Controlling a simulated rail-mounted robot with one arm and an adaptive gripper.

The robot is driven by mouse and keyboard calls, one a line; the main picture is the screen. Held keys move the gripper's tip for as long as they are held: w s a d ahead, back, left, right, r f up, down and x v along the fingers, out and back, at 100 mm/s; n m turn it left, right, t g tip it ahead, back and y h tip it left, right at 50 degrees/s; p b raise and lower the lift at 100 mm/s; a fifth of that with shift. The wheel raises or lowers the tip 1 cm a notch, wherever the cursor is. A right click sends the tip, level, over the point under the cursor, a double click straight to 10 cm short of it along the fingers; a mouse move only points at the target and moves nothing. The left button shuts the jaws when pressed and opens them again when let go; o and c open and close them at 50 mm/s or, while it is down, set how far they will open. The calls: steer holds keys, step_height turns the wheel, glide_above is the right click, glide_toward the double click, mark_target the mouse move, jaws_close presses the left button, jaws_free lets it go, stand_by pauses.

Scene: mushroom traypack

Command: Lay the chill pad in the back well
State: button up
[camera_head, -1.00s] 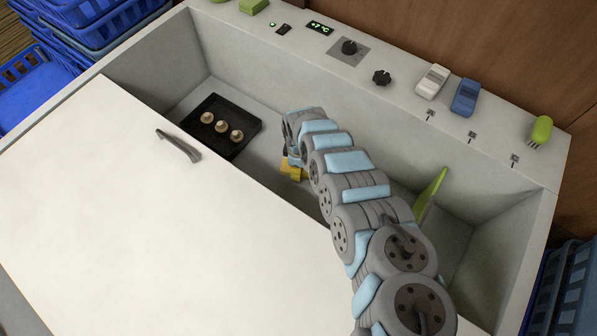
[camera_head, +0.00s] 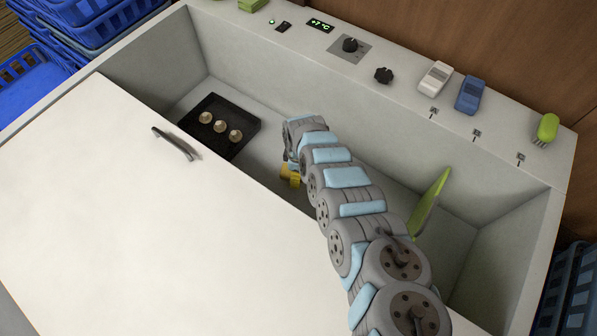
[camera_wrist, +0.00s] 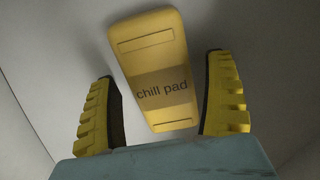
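The yellow chill pad (camera_wrist: 155,60), printed with its name, lies on a pale grey surface in the wrist view, slightly tilted in the picture. My gripper (camera_wrist: 160,90) is open, with one ribbed yellow finger on each side of the pad's near end. A gap shows between the pad and each finger. In the head view my gripper (camera_head: 289,174) shows only as a bit of yellow beneath the arm, down inside the grey chest (camera_head: 300,70). My arm hides the pad there. I cannot tell which well is the back one.
A black tray (camera_head: 245,143) with 3 mushrooms sits inside the chest at left. A white lid (camera_head: 130,230) with a dark handle (camera_head: 175,144) covers the near side. A green upright piece (camera_head: 428,203) stands right of my arm. Clips, knobs and a brush (camera_head: 547,128) line the back ledge.

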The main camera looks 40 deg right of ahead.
steer(key=shift+r, duration=0.1)
step_height(320, 180, up, 12)
steer(key=p, duration=0.6)
stand_by(0.8)
